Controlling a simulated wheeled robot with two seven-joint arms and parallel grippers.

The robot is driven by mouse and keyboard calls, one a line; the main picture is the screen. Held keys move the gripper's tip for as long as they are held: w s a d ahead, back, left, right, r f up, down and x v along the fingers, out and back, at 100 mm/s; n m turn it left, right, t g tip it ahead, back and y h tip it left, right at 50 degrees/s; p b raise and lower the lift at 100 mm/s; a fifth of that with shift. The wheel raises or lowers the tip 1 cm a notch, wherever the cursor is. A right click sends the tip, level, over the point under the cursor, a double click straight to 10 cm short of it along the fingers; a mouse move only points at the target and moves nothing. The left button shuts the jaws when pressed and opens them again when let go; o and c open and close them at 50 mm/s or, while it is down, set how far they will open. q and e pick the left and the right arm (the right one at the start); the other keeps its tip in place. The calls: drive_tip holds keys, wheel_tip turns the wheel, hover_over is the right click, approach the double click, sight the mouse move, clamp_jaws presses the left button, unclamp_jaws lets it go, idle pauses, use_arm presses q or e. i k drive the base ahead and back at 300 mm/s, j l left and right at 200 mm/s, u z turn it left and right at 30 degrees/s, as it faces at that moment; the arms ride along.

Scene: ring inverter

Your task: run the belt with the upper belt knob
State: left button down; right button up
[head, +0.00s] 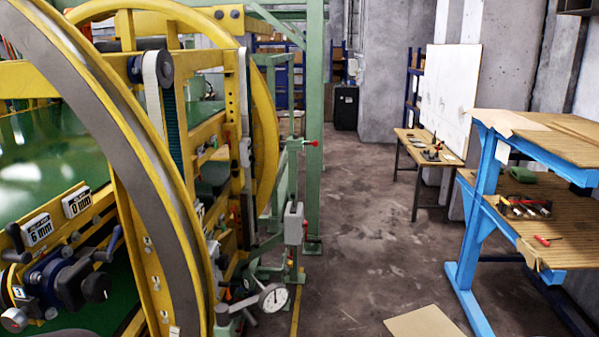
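The ring inverter's big yellow ring (215,290) with its grey band fills the left of the head view. Behind it is a shiny green surface (40,150). A narrow pale belt (152,100) hangs beside a dark round pulley (165,68) near the top. At the lower left is a blue and black mechanism with a black knob (96,287) and a grey knob (14,319). A small red-ended handle (310,143) sticks out of the green post. I cannot tell which of these is the upper belt knob. Neither of my grippers is in view.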

sight(96, 287)
drive_tip(key=i+j+u, duration=0.1)
drive_tip(key=u, duration=1.2)
drive_tip(key=i+j, duration=0.05)
drive_tip(key=j, duration=0.05)
